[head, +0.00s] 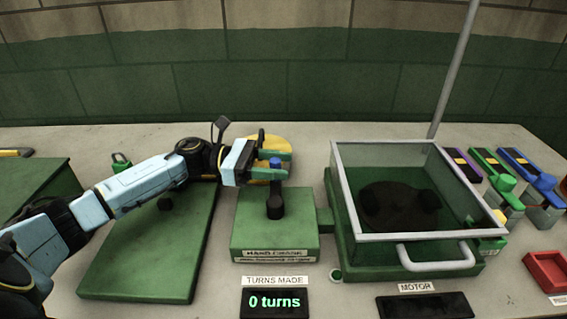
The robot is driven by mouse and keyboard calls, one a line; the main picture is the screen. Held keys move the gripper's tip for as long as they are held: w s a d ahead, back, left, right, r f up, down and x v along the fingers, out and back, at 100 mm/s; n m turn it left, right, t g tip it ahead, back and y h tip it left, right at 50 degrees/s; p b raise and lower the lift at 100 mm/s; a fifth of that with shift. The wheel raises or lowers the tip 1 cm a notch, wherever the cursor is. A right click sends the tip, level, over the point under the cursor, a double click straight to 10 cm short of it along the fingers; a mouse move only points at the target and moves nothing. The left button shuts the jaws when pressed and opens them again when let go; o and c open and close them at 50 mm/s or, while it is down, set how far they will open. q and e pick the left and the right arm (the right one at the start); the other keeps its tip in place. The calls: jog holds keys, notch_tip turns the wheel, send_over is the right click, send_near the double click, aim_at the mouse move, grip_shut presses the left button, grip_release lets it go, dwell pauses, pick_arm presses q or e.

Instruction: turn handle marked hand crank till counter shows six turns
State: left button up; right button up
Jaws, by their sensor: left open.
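The hand crank is a green box (275,229) in the middle of the table, labelled "HAND CRANK". A dark post (275,206) stands on it, and a blue-topped handle knob (275,163) shows above the post. The counter (274,302) in front reads "0 turns" in green, under a "TURNS MADE" label. My left gripper (270,165) is open, its fingers reaching from the left at the blue knob. Whether the fingers touch the knob cannot be told. My right gripper is not in view.
A glass-lidded case (340,190) with a front handle stands right of the crank box. A green board (150,245) lies to the left under my arm. A yellow disc (278,146) is behind the gripper. Coloured clamps (500,175) and a red tray (547,272) are far right.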

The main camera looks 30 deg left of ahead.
pick_arm(q)
jog(key=shift+w+d, duration=0.25)
jog(key=shift+d, duration=0.45)
grip_shut()
